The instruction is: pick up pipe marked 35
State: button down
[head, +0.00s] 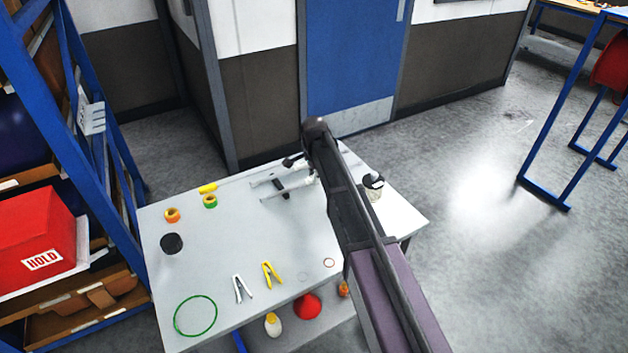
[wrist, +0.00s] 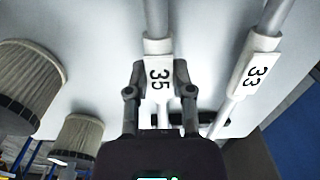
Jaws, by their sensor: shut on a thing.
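The pipe marked 35 (wrist: 158,82) is a pale grey tube with a white label collar, in the middle of the wrist view. My gripper (wrist: 160,72) is shut on it at the collar, one dark finger on each side of the label. A similar pipe marked 33 (wrist: 257,76) lies to its right, apart from the fingers. In the head view two pale pipes (head: 287,192) lie near the table's far side. Their labels cannot be read there, and my arm hides most of the gripper. I cannot tell whether pipe 35 is clear of the table.
A dark support (wrist: 205,118) is near the pipes. Pleated filters (wrist: 30,78) stand to the left in the wrist view. The white table (head: 235,235) also bears tape rolls (head: 172,215), a black disc (head: 171,243), clamps (head: 270,273) and a green ring (head: 195,316). Its middle is clear.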

dwell(0.4)
notch_tip(320, 180, up, 10)
jog(key=p, duration=1)
jog(key=shift+r, duration=0.1)
dwell(0.6)
